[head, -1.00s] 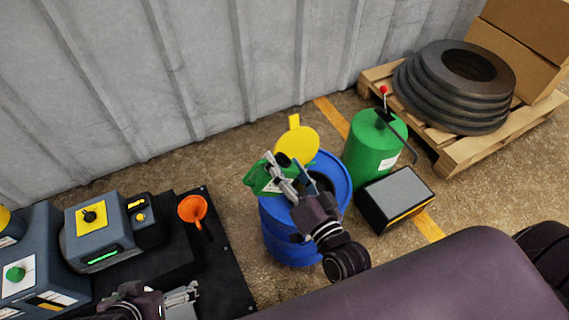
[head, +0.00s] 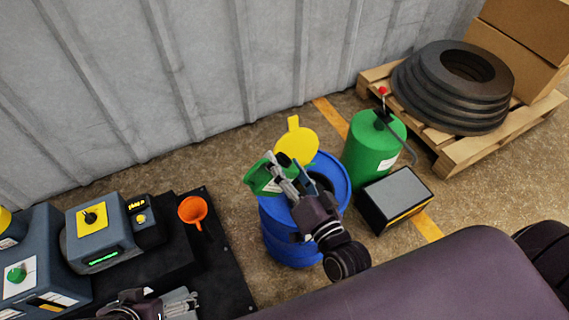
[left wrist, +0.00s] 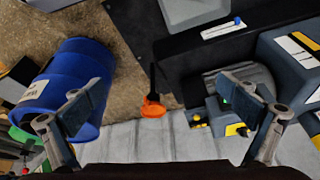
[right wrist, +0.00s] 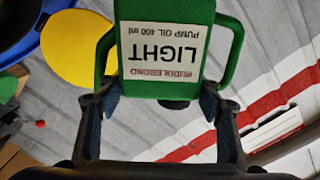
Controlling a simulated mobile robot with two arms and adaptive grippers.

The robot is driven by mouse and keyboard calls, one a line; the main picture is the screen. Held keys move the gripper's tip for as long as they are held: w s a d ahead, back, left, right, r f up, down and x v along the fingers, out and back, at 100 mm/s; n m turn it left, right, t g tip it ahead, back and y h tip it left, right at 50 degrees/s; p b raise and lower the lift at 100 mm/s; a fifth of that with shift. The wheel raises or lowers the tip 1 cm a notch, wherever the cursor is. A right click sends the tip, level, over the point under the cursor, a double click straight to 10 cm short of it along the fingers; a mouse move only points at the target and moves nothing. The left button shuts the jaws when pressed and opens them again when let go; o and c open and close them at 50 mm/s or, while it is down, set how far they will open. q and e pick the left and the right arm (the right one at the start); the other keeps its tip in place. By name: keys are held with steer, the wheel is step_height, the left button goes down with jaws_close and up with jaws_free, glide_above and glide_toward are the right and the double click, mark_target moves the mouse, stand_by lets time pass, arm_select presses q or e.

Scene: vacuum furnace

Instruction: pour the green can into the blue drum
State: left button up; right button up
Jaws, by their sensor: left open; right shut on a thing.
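My right gripper (head: 290,178) is shut on the green can (head: 260,180) and holds it, tilted, over the left side of the blue drum's (head: 290,245) top. In the right wrist view the can (right wrist: 190,15) fills the space between the fingers, and its white label reads "LIGHT", "PUMP OIL 400 ml", upside down. The drum's yellow lid (head: 298,140) stands open at the back. I cannot see whether oil is flowing. My left gripper (head: 183,303) is open and empty, low at the left; the drum also shows in the left wrist view (left wrist: 75,75).
A green cylinder (head: 372,150) and a dark box (head: 396,197) stand right of the drum. A pallet (head: 460,160) bears black rings and cartons.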

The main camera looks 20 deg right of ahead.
arm_select(q)
steer(key=shift+s+a+r+g+p, duration=0.15)
steer(key=shift+s+g+p, duration=0.1)
steer(key=shift+s, duration=0.25)
steer(key=shift+s+a+r+g+p, duration=0.1)
steer(key=shift+s+a+g+p, duration=0.1)
steer(key=shift+s, duration=0.25)
arm_select(e)
steer(key=shift+d+r+m, duration=0.2)
steer(key=shift+r+m, duration=0.2)
steer(key=shift+m, duration=0.1)
arm_select(q)
steer(key=shift+r+p, duration=0.2)
steer(key=shift+p, duration=0.15)
arm_select(e)
steer(key=shift+d+r+m, duration=0.2)
steer(key=shift+r+m, duration=0.05)
steer(key=shift+m, duration=0.05)
arm_select(q)
steer(key=shift+r+p, duration=0.25)
steer(key=shift+p, duration=0.05)
arm_select(e)
steer(key=shift+w+d+r+m, duration=0.1)
steer(key=shift+d+r+m, duration=0.1)
steer(key=shift+m, duration=0.1)
arm_select(q)
steer(key=shift+w+d+f, duration=0.1)
steer(key=shift+f, duration=0.25)
